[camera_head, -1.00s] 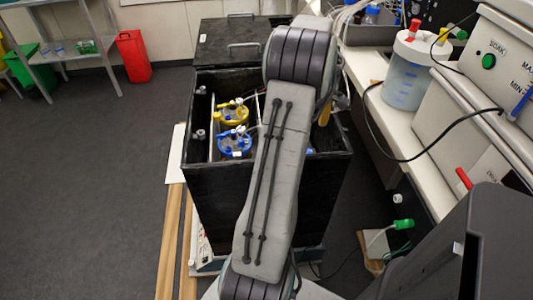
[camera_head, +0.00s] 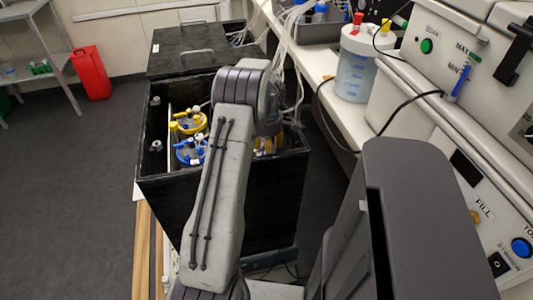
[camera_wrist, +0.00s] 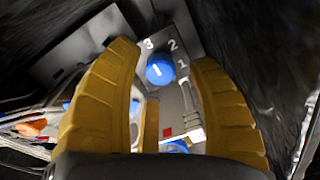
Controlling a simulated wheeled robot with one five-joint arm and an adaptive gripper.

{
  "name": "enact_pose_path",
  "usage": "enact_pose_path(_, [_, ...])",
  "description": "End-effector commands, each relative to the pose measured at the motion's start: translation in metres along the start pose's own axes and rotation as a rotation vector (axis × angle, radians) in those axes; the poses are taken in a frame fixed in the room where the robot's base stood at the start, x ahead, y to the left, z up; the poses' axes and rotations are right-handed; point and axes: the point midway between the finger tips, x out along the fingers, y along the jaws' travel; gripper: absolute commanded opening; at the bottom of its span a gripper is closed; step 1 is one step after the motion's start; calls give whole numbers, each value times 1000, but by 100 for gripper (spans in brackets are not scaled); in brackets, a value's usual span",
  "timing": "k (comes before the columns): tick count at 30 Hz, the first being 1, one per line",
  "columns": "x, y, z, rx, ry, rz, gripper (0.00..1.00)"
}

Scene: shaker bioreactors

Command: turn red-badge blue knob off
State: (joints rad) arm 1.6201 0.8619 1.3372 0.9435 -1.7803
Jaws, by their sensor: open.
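A blue knob (camera_wrist: 160,69) with a white mark sits on a grey panel (camera_wrist: 185,45) in the wrist view. The numbers 3, 2 and 1 are printed around it. I cannot tell how far the tips are from the panel. In the head view my arm hides the knob and most of the gripper.
A black open box (camera_head: 265,205) holds vessels with a yellow lid (camera_head: 188,122) and a blue lid (camera_head: 190,151). The bench at right carries a clear jar (camera_head: 355,65) and a white machine (camera_head: 425,60). A red container (camera_head: 90,74) stands at back left. Floor at left is clear.

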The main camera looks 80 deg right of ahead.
Motion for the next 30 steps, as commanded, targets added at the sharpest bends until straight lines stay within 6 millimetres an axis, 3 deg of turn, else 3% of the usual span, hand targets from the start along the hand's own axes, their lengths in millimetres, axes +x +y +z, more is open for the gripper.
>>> enact_pose_path(7, [18,0,0,0,0,1,53])
enact_pose_path(19, [21,0,0,0,0,1,54])
enact_pose_path(30, [21,0,0,0,0,1,21])
